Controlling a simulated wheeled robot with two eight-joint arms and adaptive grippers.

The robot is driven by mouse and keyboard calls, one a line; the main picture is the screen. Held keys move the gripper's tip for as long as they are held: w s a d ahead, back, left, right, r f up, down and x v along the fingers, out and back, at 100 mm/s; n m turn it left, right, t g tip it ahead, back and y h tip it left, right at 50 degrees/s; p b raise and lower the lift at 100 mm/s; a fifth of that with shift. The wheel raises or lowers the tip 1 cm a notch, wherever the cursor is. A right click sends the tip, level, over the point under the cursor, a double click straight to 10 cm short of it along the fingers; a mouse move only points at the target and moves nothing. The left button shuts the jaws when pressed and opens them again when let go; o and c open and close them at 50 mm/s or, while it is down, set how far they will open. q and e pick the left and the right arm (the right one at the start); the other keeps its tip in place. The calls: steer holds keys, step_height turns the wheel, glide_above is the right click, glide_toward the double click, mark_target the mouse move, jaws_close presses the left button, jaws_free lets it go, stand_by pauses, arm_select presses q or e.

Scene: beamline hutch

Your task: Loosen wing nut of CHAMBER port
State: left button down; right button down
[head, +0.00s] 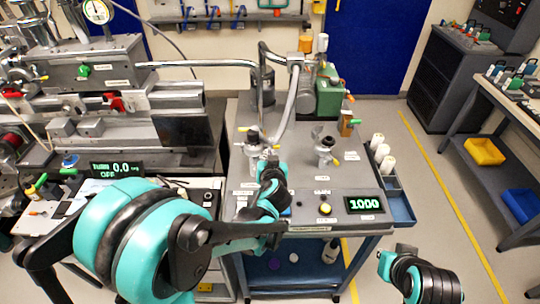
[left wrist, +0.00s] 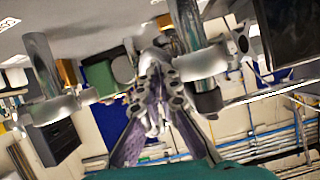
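Two metal flanged ports stand on the grey cart top in the head view, a left one (head: 253,148) and a right one (head: 325,150). Their labels are too small to read, so I cannot tell which is CHAMBER. My left gripper (head: 268,165) is close to the left port, at its front right. In the left wrist view, my left gripper's grey fingers (left wrist: 155,85) point up the picture beside a clamped pipe joint (left wrist: 202,63). I cannot tell whether they touch it, nor whether they are apart. No wing nut is clearly distinguishable.
A green pump (head: 330,98) and bent metal pipes (head: 290,105) stand behind the ports. A display reading 1000 (head: 365,204) is at the cart's front right. White bottles (head: 382,152) line its right side. A dark monitor (head: 181,132) is left. Floor right of the cart is clear.

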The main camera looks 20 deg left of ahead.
stand_by(0.4)
arm_select(q)
steer(key=c, duration=1.8)
jaws_free()
steer(key=shift+o, duration=0.2)
